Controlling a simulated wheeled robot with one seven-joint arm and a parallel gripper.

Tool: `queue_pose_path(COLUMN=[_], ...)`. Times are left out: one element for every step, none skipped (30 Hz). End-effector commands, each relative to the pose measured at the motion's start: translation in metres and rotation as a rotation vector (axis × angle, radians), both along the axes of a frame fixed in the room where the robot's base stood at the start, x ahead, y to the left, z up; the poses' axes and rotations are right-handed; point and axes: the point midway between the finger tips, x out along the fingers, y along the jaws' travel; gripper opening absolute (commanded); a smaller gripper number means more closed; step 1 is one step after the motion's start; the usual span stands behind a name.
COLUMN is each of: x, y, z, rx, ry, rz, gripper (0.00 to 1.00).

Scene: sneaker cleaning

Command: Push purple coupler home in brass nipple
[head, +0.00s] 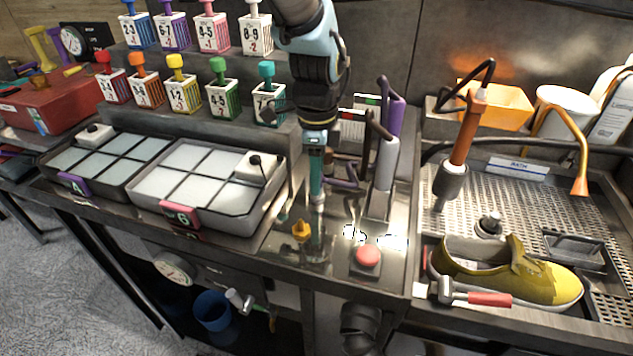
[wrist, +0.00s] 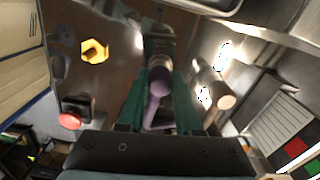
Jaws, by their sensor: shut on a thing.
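My gripper (head: 317,203) points down over the steel counter, its teal fingers shut. In the wrist view the fingers (wrist: 160,92) close around the purple coupler (wrist: 159,78), with a purple hose bending away from it. A dull metal part (wrist: 159,42) shows just beyond the coupler; I cannot tell whether they touch. A brass-coloured hex fitting (head: 301,231), which looks like the brass nipple, stands on the counter just left of the fingertips. It also shows in the wrist view (wrist: 94,51), to the left of the fingers and apart from them. The coupler's lower end is hidden.
A red button (head: 367,256) sits near the counter's front edge. Upright holders with a purple-handled tool (head: 396,117) stand to the right. The perforated bath with a yellow sneaker (head: 530,272) lies at right.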

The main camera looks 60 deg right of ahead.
Motion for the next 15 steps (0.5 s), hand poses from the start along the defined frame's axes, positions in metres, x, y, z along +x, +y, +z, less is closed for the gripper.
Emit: queue_pose_path(x=[0.0000,0.0000,0.0000,0.0000,0.0000,0.0000,0.0000,0.0000,0.0000,0.0000,0.0000,0.0000,0.0000,0.0000,0.0000], y=[0.0000,0.0000,0.0000,0.0000,0.0000,0.0000,-0.0001,-0.0001,-0.0001,-0.0001,-0.0001,-0.0001,-0.0001,-0.0001,-0.0001], z=[0.0002,0.0002,0.0002,0.0002,0.0002,0.0002,0.0002,0.0002,0.0002,0.0003,0.0003,0.0004,0.0004,0.0004,0.0004], rx=[0.000,0.000,0.000,0.000,0.000,0.000,0.000,0.000,0.000,0.000,0.000,0.000,0.000,0.000,0.000], ry=[0.000,0.000,0.000,0.000,0.000,0.000,0.000,0.000,0.000,0.000,0.000,0.000,0.000,0.000,0.000], rz=[0.000,0.000,0.000,0.000,0.000,0.000,0.000,0.000,0.000,0.000,0.000,0.000,0.000,0.000,0.000], gripper=[0.16,0.13,0.08,0.05,0.01,0.00,0.00,0.00,0.00,0.00,0.00,0.00,0.00,0.00,0.00])
